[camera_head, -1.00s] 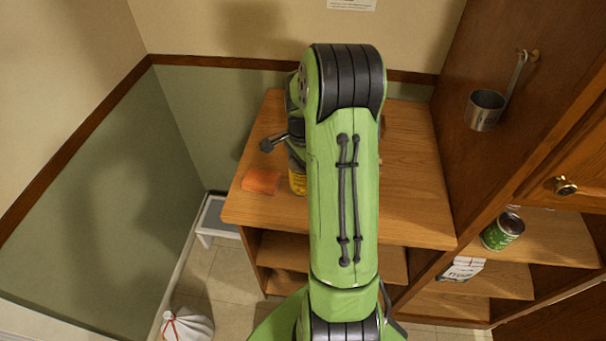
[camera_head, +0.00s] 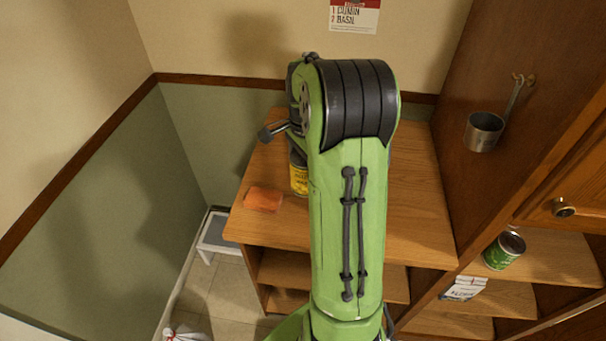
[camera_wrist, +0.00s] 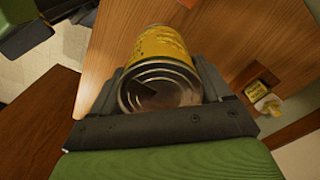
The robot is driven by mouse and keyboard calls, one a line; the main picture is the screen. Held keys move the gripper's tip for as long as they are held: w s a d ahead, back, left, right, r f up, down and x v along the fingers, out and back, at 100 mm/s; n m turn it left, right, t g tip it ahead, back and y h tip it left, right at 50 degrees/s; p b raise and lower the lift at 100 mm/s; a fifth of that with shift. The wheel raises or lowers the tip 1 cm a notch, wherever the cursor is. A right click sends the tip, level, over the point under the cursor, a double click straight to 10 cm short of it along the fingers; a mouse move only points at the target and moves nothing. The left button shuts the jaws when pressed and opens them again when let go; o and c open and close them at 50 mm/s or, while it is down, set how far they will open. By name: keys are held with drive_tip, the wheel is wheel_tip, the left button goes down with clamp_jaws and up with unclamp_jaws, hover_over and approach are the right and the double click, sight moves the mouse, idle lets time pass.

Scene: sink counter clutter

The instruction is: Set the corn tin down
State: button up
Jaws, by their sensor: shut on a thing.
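An orange block (camera_head: 263,200) lies on the counter's left part, beside the tin. The counter right of my arm looks clear. A green tin (camera_head: 504,250) and a white packet (camera_head: 465,288) stand on the right shelves. A metal cup (camera_head: 484,131) hangs on the cabinet side.

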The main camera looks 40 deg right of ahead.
drive_tip(key=shift+r, duration=0.65)
